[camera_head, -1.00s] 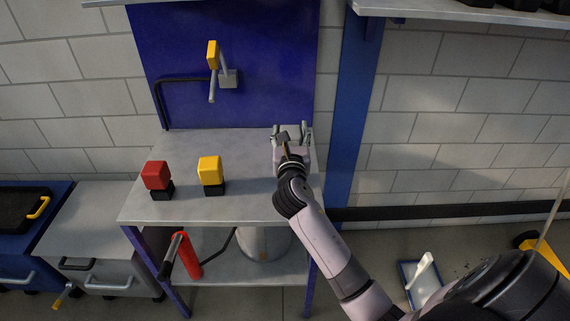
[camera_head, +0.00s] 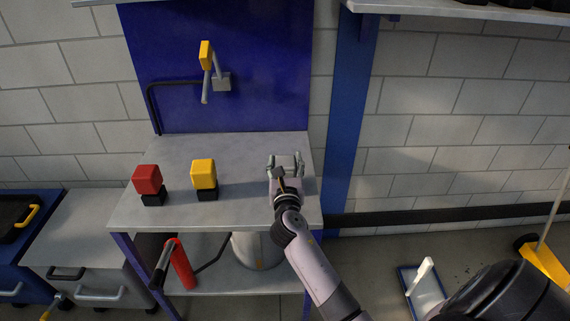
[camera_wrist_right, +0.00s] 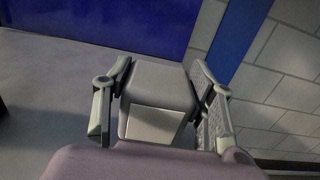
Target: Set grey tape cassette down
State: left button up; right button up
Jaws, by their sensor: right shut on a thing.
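My right gripper (camera_head: 285,163) is over the right side of the grey table (camera_head: 235,149). In the right wrist view the gripper (camera_wrist_right: 160,95) has its two fingers on either side of a grey box-shaped cassette (camera_wrist_right: 158,92) with a lighter face, and is shut on it. In the head view the cassette is hard to make out between the fingers. I cannot tell whether its underside touches the tabletop. My left gripper is not in view.
A red block (camera_head: 147,179) and a yellow block (camera_head: 204,173), each on a black base, stand on the table's left half. A yellow-handled lever (camera_head: 206,55) is on the blue back panel (camera_head: 260,80). The tabletop between the yellow block and my gripper is clear.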

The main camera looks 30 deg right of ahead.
jog(key=o, duration=1.3)
jog(key=shift+f, duration=0.15)
jog(key=shift+r, duration=0.2)
jog(key=v, duration=1.2)
jog(key=shift+s, duration=0.1)
